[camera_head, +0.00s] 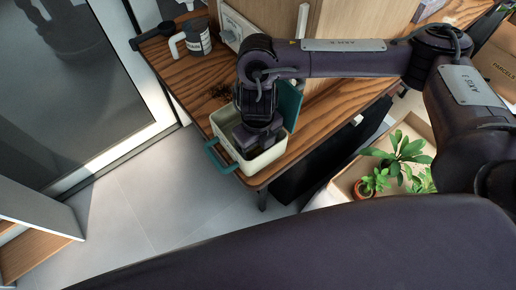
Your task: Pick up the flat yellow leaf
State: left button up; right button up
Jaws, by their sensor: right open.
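I do not see the flat yellow leaf in the head view. My right arm comes in from the right and bends down over a cream bin (231,152) with teal handles. My right gripper (256,138) points down into the bin's opening. Its fingertips are hidden by its own body and the bin's wall, and most of the bin's inside is hidden too. My left gripper is not in view.
The bin stands near the front corner of a wooden table (196,77). A teal lid (289,104) stands upright behind it. A grey-and-white jug (197,38) is farther back. A box with potted plants (398,160) is at right. The floor (150,205) at left is clear.

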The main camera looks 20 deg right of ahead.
jog(key=shift+c, duration=0.5)
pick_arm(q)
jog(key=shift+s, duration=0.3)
pick_arm(e)
jog(key=c, duration=0.6)
